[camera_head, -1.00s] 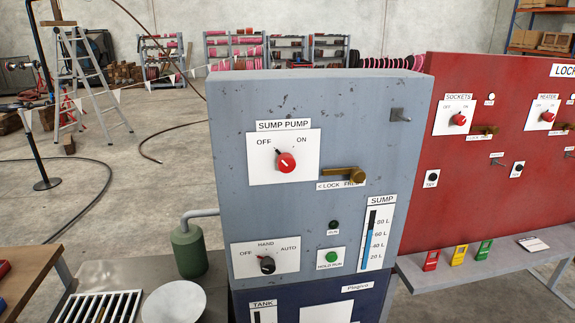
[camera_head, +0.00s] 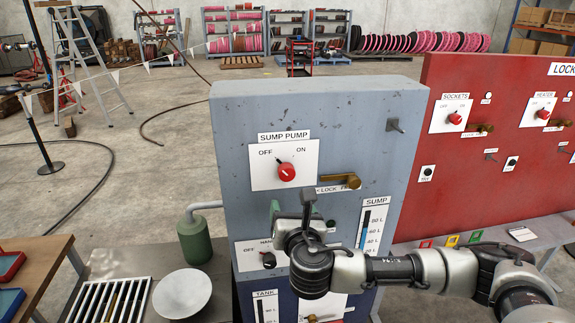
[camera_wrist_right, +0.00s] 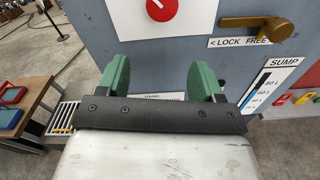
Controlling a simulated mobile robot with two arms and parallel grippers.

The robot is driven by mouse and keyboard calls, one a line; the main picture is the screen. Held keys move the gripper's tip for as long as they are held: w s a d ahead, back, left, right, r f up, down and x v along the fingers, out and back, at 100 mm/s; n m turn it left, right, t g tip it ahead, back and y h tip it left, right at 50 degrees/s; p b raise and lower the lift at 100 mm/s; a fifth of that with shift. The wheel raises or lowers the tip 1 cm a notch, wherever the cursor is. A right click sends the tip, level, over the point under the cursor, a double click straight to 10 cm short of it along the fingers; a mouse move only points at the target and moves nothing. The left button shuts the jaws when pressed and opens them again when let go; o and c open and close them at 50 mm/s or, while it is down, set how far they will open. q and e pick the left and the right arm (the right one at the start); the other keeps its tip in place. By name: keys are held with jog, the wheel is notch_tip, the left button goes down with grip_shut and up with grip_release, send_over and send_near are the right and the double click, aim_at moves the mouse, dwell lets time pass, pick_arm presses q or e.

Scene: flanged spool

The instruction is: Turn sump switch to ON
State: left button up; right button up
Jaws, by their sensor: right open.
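The sump pump switch (camera_head: 286,172) is a round red knob on a white plate marked OFF and ON, high on the grey panel (camera_head: 235,125). Its dark pointer leans up and left, toward OFF. My right gripper (camera_head: 290,205) is open and empty in front of the panel, below the knob and apart from it. In the right wrist view its green fingers (camera_wrist_right: 160,80) are spread, with the red knob (camera_wrist_right: 161,8) beyond them, cut by the top edge. My left gripper is not in view.
A brass lever (camera_head: 341,182) over a LOCK/FREE label sits right of and below the knob. A black selector (camera_head: 268,260) and the sump gauge (camera_head: 367,228) are lower. A green bottle (camera_head: 194,238) stands left.

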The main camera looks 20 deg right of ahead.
aim_at(287, 176)
jog(key=shift+n+t+h, duration=0.3)
jog(key=shift+n, duration=0.3)
jog(key=w+r+p, duration=0.1)
jog(key=w, duration=0.1)
jog(key=w+d+r+p, duration=0.1)
jog(key=w+p, duration=0.1)
jog(key=w, duration=0.1)
jog(key=w+d+r+p, duration=0.1)
jog(key=w, duration=0.1)
jog(key=shift+w+d+r, duration=0.25)
jog(key=shift+w, duration=0.05)
jog(key=shift+w+d+f, duration=0.1)
jog(key=shift+w+f, duration=0.05)
jog(key=shift+w, duration=0.4)
jog(key=shift+c, duration=0.5)
jog(key=c, duration=0.8)
jog(key=shift+c, duration=0.2)
